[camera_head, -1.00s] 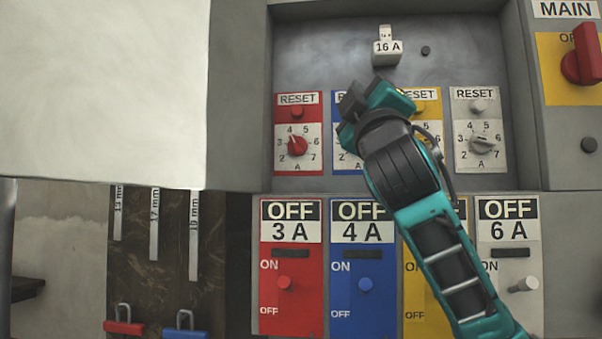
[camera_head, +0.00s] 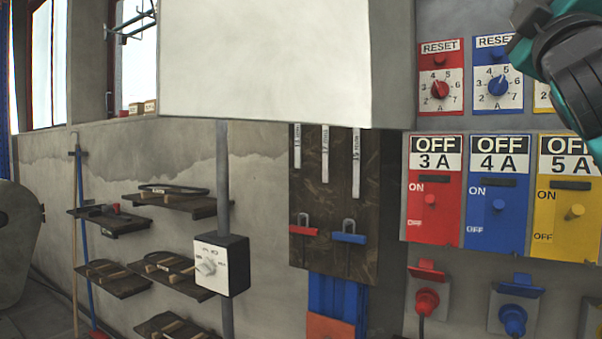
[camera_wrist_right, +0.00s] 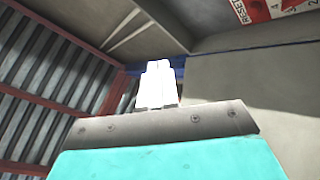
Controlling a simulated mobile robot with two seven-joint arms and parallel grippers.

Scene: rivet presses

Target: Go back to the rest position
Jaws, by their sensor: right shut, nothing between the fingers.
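My right gripper (camera_head: 522,28) is at the upper right of the head view, cut by the picture's edge, in front of the upper dial row beside the blue reset panel (camera_head: 498,85). In the right wrist view its pale fingers (camera_wrist_right: 157,85) are together with nothing between them. The red reset panel (camera_head: 440,88) shows left of the gripper; part of it also shows in the wrist view (camera_wrist_right: 262,8). My left gripper is not in view.
Red (camera_head: 435,200), blue (camera_head: 497,205) and yellow (camera_head: 569,210) OFF switch panels are below. A white cabinet (camera_head: 270,60) juts out at top centre. A padlock board (camera_head: 338,215), a dark switch box (camera_head: 222,266) and wall shelves (camera_head: 110,222) are left.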

